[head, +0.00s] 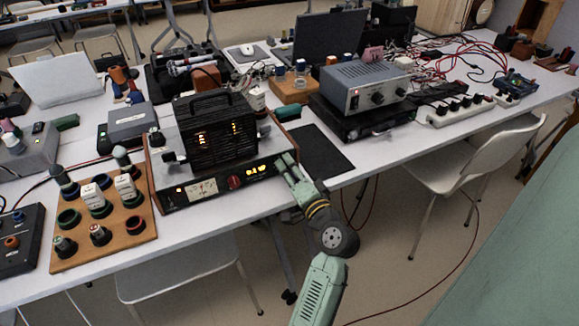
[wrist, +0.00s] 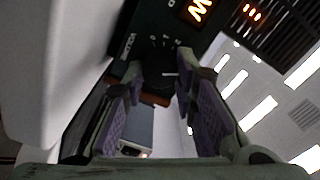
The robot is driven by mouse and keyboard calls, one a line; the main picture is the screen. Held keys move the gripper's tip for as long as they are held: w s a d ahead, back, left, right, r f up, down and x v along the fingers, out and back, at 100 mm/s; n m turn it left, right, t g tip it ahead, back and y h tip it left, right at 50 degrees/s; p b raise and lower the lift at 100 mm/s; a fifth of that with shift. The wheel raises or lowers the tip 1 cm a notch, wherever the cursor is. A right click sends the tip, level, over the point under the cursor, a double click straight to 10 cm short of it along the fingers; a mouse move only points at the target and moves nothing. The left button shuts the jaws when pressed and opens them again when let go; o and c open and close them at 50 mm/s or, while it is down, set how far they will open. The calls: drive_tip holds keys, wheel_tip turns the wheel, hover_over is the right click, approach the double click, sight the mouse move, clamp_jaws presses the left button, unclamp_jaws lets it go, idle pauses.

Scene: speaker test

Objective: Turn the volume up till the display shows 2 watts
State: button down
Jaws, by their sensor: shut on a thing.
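The amplifier (head: 150,170) has wooden sides and a black front panel, with a pale meter, a red knob (head: 235,183) and a small orange display (head: 258,172). Its digits are too small to read surely in the head view; the wrist view shows a glowing W on the display (wrist: 197,11). My gripper (head: 284,162) is at the right end of the panel. In the wrist view its fingers are shut on the dark round volume knob (wrist: 158,76), which has a pale pointer line and scale marks around it. In the head view my gripper hides this knob.
A black caged unit (head: 216,135) with glowing tubes stands on the amplifier. A wooden board (head: 100,235) with several knobs lies to the left. A black mat (head: 318,152) lies to the right, with a grey power supply (head: 365,85) beyond. A white chair (head: 470,155) stands at the right.

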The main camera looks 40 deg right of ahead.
idle(0.5)
drive_tip(key=c, duration=1.6)
unclamp_jaws()
drive_tip(key=v, duration=1.2)
drive_tip(key=shift+d, duration=0.1)
